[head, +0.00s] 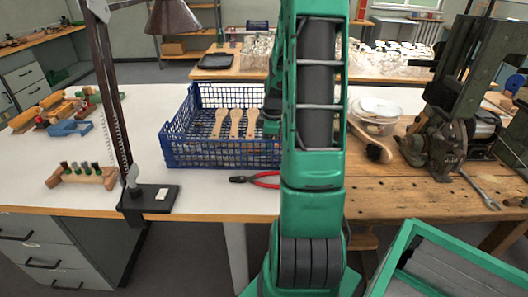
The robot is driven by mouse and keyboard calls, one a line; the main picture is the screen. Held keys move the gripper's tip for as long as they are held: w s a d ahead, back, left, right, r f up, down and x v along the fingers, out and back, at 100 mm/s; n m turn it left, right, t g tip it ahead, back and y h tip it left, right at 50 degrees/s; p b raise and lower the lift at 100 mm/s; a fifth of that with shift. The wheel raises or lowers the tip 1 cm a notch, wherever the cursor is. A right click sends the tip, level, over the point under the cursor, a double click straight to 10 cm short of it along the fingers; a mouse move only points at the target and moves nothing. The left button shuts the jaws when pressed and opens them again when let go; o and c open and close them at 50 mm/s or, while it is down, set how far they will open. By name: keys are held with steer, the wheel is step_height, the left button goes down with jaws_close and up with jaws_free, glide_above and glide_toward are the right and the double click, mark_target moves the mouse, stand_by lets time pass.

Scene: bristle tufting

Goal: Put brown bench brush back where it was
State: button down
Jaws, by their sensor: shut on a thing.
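My gripper (271,112) shows only in part at the right end of the blue crate (186,157), beside my large green arm link. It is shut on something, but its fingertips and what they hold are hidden. A bench brush with dark bristles (378,152) shows on the wooden bench right of my arm. Its brown handle runs up and left toward my arm, which may hide its end. I cannot tell if this is the brush of the task. Several pale wooden brush bodies (236,123) stand in the crate.
Red-handled pliers (262,180) lie in front of the crate. A dark lamp stand (150,198) and a wooden block with small brushes (82,173) stand left. Clear tubs (376,110), a machine (440,140) and a spanner (480,190) are right. The white tabletop's front is mostly free.

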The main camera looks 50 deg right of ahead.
steer(key=c, duration=1.5)
jaws_free()
steer(key=shift+f, duration=0.1)
steer(key=shift+o, duration=0.2)
steer(key=r, duration=0.7)
steer(key=s+d+r, duration=0.1)
steer(key=r, duration=0.3)
steer(key=shift+r, duration=0.15)
steer(key=s+a+r+m, duration=0.3)
steer(key=s+a, duration=0.1)
steer(key=a, duration=0.2)
steer(key=s+a+r+m, duration=0.2)
steer(key=s+a+m, duration=0.1)
steer(key=a, duration=0.3)
steer(key=s+a+f+m+g, duration=0.1)
steer(key=s+a+m, duration=0.7)
steer(key=s+a, duration=0.2)
steer(key=shift+s+f+h, duration=0.2)
steer(key=shift+s+h, duration=0.2)
steer(key=shift+s, duration=0.8)
